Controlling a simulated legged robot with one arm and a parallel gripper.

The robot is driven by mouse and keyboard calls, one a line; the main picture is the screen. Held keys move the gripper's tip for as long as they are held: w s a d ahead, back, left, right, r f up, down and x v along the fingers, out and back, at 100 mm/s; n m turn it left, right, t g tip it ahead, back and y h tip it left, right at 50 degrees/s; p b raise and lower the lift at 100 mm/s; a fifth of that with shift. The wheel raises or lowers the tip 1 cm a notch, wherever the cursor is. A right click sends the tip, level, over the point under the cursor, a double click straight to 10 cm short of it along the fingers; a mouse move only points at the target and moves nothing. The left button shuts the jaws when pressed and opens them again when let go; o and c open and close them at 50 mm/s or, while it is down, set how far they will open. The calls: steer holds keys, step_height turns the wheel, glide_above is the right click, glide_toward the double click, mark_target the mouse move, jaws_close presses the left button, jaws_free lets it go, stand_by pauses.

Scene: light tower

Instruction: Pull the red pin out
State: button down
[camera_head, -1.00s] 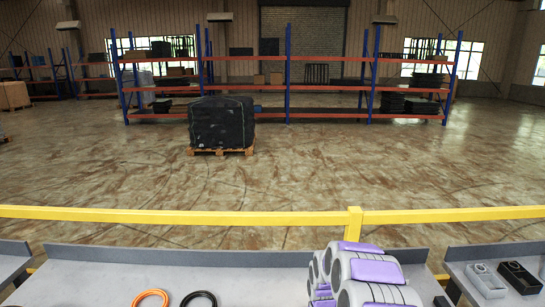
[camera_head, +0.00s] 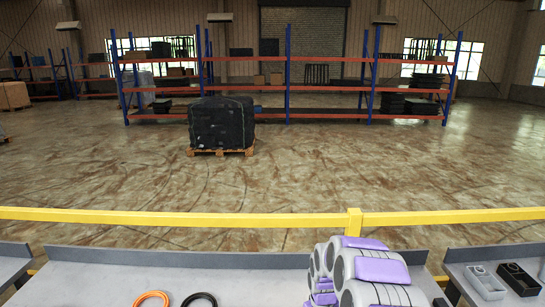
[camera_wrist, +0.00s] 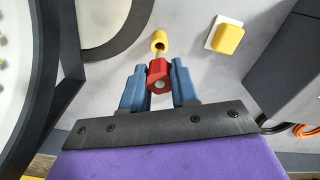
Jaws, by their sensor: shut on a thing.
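The red pin (camera_wrist: 160,70) is in the middle of the wrist view, between the blue fingers of my gripper (camera_wrist: 158,76). The gripper is shut on the pin's red head. A short pale length of shaft shows between the red head and a yellow socket (camera_wrist: 159,40) on the light grey surface. Whether the shaft's tip is still inside the socket cannot be told. In the head view the pin and gripper are hidden; only my grey and purple arm shows.
A yellow block on a white plate (camera_wrist: 227,37) is right of the socket. A dark ring (camera_wrist: 118,34) curves at the left. Orange (camera_head: 151,300) and black (camera_head: 199,300) cable loops lie on the bench (camera_head: 160,268). A yellow rail (camera_head: 180,217) runs behind it.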

steer(key=shift+r+p, duration=0.3)
steer(key=shift+r, duration=0.7)
